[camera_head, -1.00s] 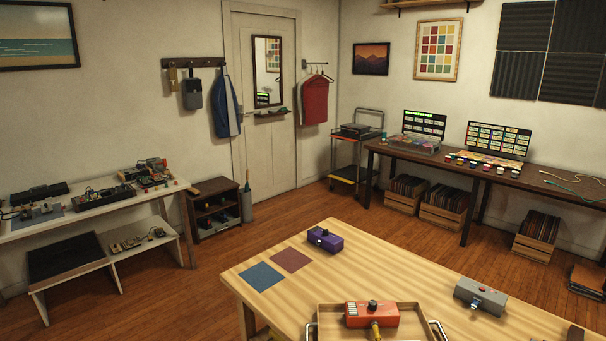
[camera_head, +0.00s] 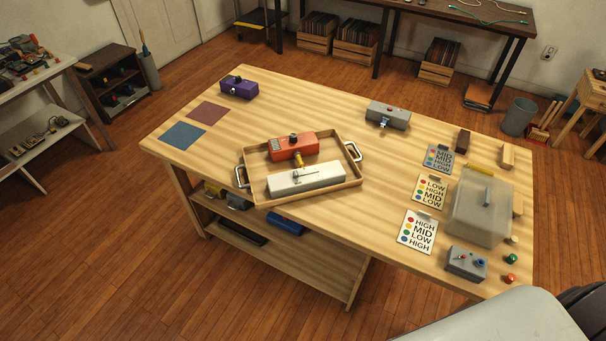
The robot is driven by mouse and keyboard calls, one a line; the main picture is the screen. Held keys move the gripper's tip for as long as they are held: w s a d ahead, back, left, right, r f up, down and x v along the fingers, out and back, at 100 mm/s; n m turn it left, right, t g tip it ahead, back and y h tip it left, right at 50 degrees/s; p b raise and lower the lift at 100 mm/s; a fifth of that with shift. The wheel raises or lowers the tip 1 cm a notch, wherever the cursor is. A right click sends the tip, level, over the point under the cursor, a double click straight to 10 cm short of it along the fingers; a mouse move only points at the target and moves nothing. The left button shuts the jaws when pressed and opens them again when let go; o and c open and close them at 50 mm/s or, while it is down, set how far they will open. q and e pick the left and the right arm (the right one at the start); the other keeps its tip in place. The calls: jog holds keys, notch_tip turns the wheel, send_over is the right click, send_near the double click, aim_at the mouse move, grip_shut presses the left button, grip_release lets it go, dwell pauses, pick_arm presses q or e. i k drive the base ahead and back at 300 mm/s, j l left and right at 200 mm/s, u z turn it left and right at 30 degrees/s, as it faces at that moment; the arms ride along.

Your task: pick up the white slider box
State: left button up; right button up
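The white slider box (camera_head: 306,178) is a long, low white box. It lies in the front part of a wooden tray (camera_head: 316,195) on the workbench. An orange box (camera_head: 293,145) with a dark knob sits right behind it in the same tray. A small yellow piece (camera_head: 299,160) sticks out from the orange box towards the white box; I cannot tell whether it touches it. The tray has a metal handle at its left and right ends. Neither of my grippers shows in the view.
The workbench (camera_head: 330,115) also holds a purple box (camera_head: 239,87), a grey box (camera_head: 388,114), two coloured squares, several label cards (camera_head: 418,231), a translucent bin (camera_head: 481,208) and a small grey switch box (camera_head: 466,262). Bare wood surrounds the tray's left and front. Floor lies open in front.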

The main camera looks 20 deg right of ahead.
aim_at(312, 177)
jog(key=i+j, duration=0.15)
jog(key=i+j+z, duration=0.3)
jog(key=z, duration=0.2)
jog(key=i+j+z, duration=0.2)
jog(key=j+z, duration=0.25)
